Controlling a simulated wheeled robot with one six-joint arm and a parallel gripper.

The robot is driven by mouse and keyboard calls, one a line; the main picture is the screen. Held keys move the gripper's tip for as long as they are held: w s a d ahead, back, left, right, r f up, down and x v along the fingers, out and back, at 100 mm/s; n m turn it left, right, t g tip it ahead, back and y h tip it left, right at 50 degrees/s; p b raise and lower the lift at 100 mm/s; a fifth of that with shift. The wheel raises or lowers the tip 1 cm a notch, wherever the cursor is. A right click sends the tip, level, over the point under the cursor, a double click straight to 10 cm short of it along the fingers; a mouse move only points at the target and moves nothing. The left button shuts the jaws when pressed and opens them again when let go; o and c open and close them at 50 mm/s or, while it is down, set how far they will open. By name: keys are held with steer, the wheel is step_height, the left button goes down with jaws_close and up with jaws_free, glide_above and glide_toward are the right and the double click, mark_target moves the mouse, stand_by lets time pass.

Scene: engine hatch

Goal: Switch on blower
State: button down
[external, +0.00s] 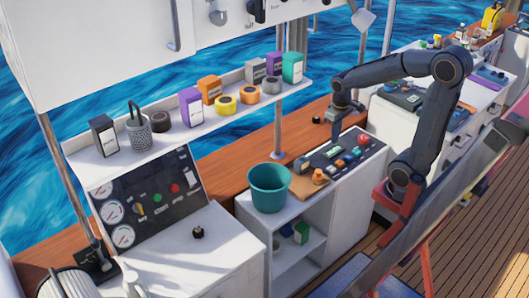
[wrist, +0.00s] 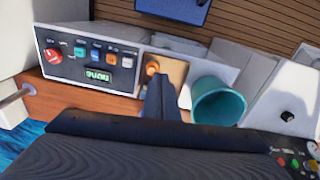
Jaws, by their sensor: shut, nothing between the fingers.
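A dark control panel (external: 325,158) lies on the white counter. In the wrist view the panel (wrist: 75,78) has a red round button (wrist: 53,56), a row of teal, blue, orange and white switches (wrist: 96,55), and a small green-lit display (wrist: 98,76). Its lettering is too small and turned to read, so I cannot tell which control is the blower's. An orange knob (wrist: 152,67) sits on a tan board beside the panel. My gripper (external: 335,132) is shut and empty, above the panel's far side. In the wrist view its fingers (wrist: 159,80) show near the orange knob.
A teal bucket (external: 269,188) stands on the counter left of the panel. An upright gauge panel (external: 150,205) with coloured buttons is farther left. A shelf (external: 190,120) with boxes and tape rolls hangs above. A small black knob (external: 198,232) is on the left counter.

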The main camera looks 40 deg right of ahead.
mark_target(194, 182)
steer(key=w+a+n+t+h+b, duration=0.1)
steer(key=w+a+n+t+h, duration=0.15)
steer(key=w+a+n, duration=0.5)
steer(key=w+a+n+t+h+b, duration=0.1)
steer(key=w+a+n+t+b, duration=0.15)
steer(key=w+a, duration=0.95)
steer(key=s+a+n+t+y, duration=0.2)
steer(key=s+a+n+t, duration=0.15)
steer(key=a, duration=1.15)
steer(key=s+a+n+t+y, duration=0.2)
steer(key=a+n, duration=0.2)
steer(key=a, duration=1.2)
steer(key=f, duration=0.5)
steer(key=shift+d, duration=0.3)
steer(key=p+x, duration=0.3)
steer(key=x, duration=1.1)
steer(key=shift+w+d+r, duration=0.1)
steer(key=shift+r, duration=0.1)
